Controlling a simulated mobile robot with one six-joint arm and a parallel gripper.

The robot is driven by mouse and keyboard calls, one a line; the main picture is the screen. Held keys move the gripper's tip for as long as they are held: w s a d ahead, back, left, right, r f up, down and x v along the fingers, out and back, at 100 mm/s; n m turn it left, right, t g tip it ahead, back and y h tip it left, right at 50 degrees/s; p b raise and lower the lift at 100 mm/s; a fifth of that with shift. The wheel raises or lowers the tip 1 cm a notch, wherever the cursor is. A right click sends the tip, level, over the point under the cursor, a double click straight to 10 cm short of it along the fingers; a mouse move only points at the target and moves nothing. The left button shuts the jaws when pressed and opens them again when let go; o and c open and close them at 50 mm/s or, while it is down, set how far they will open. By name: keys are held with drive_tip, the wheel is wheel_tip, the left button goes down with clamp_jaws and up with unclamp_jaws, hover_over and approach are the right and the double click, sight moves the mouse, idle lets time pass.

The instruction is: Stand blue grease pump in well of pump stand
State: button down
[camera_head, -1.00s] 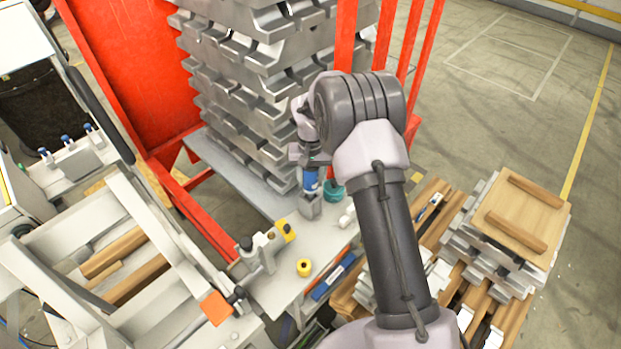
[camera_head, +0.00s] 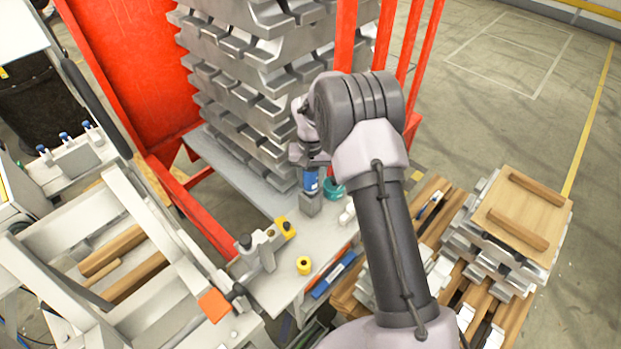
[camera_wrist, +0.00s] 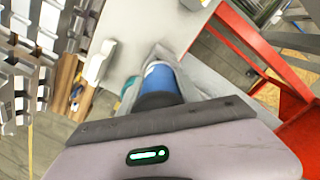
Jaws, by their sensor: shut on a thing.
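The blue grease pump (camera_head: 310,181) hangs upright below my gripper (camera_head: 311,166), directly over the grey pump stand (camera_head: 310,205) on the bench. In the head view its lower end meets the top of the stand; I cannot tell how deep it sits in the well. My gripper is shut on the pump's upper part. The wrist view shows the blue pump (camera_wrist: 160,80) beyond the gripper edge, with part of the grey stand (camera_wrist: 160,52) past it. The fingertips and the well opening are hidden.
A teal cup (camera_head: 333,190) stands close right of the stand. A tall ingot stack (camera_head: 250,90) and red frame (camera_head: 120,70) rise behind.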

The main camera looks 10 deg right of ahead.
drive_tip(key=shift+f+b, duration=1.05)
drive_tip(key=shift+f, duration=0.35)
idle(0.9)
idle(0.9)
drive_tip(key=c, duration=1)
unclamp_jaws()
drive_tip(key=shift+c, duration=0.2)
drive_tip(key=shift+r, duration=0.15)
drive_tip(key=shift+r+p, duration=0.7)
drive_tip(key=shift+r, duration=0.25)
drive_tip(key=o, duration=0.6)
drive_tip(key=shift+f, duration=0.1)
drive_tip(key=shift+c, duration=0.2)
